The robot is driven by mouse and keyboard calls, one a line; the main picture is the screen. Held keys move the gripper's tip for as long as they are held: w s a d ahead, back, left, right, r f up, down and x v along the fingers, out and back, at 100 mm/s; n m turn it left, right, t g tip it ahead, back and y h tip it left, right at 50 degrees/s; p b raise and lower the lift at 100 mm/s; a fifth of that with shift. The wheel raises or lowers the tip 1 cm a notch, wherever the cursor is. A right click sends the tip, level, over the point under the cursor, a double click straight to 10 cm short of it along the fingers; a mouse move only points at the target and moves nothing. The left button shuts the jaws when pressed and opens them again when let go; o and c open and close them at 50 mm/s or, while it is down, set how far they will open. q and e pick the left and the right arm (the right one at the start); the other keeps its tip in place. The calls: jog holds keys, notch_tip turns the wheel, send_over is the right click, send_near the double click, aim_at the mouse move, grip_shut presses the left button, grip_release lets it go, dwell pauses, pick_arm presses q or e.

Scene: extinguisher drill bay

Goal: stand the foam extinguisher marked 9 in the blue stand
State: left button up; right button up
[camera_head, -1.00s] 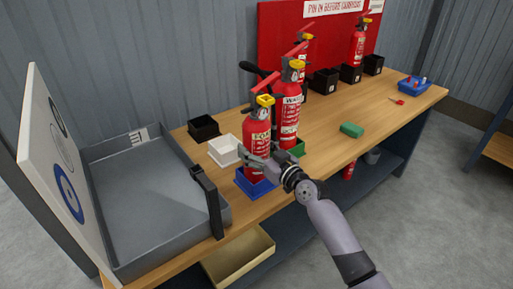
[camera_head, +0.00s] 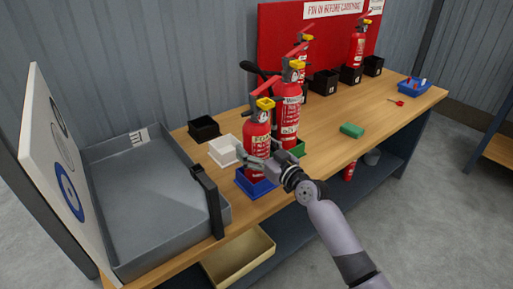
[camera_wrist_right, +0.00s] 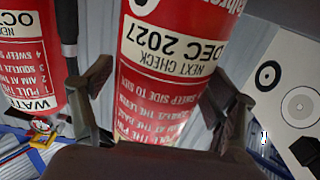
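The red foam extinguisher (camera_head: 259,141), with a yellow collar, stands upright with its base within the blue stand (camera_head: 256,190) near the table's front edge. Whether it rests on the stand's floor is hidden. My right gripper (camera_head: 257,163) is around its lower body. In the right wrist view, the extinguisher (camera_wrist_right: 165,75) fills the space between the two fingers (camera_wrist_right: 160,88), which lie close against its sides; its label reads upside down. The number 9 cannot be read. My left gripper is out of view.
A taller water extinguisher (camera_head: 288,110) stands close behind in a green stand (camera_head: 297,148). White (camera_head: 224,150) and black (camera_head: 203,128) empty stands sit to the left, beside a grey tray (camera_head: 150,200). A green block (camera_head: 352,130) lies right; table around it is clear.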

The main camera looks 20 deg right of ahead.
jog(key=shift+o, duration=0.5)
jog(key=shift+f, duration=0.25)
jog(key=shift+s+f, duration=0.1)
jog(key=shift+f, duration=0.35)
jog(key=v, duration=0.5)
jog(key=r+v, duration=0.1)
jog(key=v, duration=0.1)
jog(key=shift+s+d, duration=0.15)
jog(key=shift+s, duration=0.1)
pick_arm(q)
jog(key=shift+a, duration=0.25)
pick_arm(e)
jog(key=shift+s, duration=0.1)
jog(key=shift+r, duration=0.1)
